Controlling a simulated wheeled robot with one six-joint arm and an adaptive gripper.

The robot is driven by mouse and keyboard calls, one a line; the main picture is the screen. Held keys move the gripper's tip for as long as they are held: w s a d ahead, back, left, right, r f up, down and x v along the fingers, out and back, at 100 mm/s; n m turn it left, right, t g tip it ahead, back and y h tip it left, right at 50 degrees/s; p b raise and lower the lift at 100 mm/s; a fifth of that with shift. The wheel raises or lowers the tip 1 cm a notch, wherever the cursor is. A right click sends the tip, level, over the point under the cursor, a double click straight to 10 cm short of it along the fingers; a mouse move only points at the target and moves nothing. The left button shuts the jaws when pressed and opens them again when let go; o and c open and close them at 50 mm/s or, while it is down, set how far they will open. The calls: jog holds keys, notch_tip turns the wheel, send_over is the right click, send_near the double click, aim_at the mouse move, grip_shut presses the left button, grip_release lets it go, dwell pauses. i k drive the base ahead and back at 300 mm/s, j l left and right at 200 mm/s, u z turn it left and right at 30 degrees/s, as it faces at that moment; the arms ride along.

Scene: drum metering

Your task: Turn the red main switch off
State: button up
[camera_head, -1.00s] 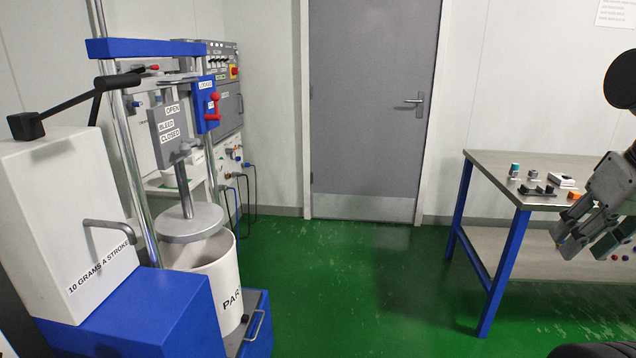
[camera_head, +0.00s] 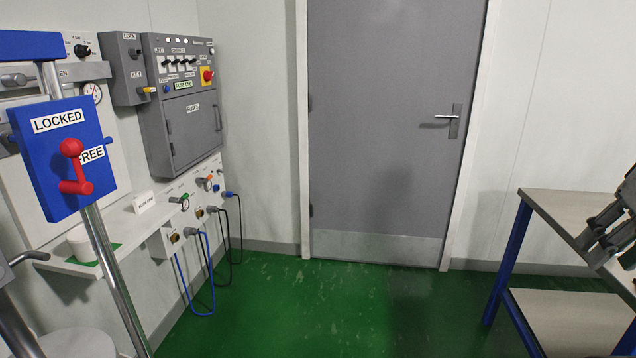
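The red main switch (camera_head: 208,76) is a small red knob on a yellow plate at the upper right of the grey electrical cabinet (camera_head: 160,140) on the left wall. Its exact turn position is too small to tell. My gripper (camera_head: 592,250) shows at the right edge, in front of the workbench and far from the switch. Its fingers are partly cut off by the frame edge, and nothing can be seen held in it. I cannot tell whether it is open or shut.
A blue panel (camera_head: 62,160) marked LOCKED and FREE with a red lever, on a chrome post (camera_head: 112,270), stands at the near left. A shelf (camera_head: 95,255) and looped cables lie below the cabinet. A workbench (camera_head: 570,210) stands right. Green floor (camera_head: 330,310) between is clear.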

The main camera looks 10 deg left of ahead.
aim_at(208, 76)
jog(key=i+l+u, duration=0.1)
jog(key=i+u, duration=0.15)
jog(key=i, duration=0.35)
jog(key=i+l+u, duration=0.25)
jog(key=i, duration=0.3)
jog(key=i+l+u, duration=0.2)
jog(key=i+u, duration=0.2)
jog(key=i+l+u, duration=0.3)
jog(key=u, duration=0.15)
jog(key=i+l+u, duration=0.6)
jog(key=l, duration=0.25)
jog(key=k+j, duration=0.05)
jog(key=k, duration=0.05)
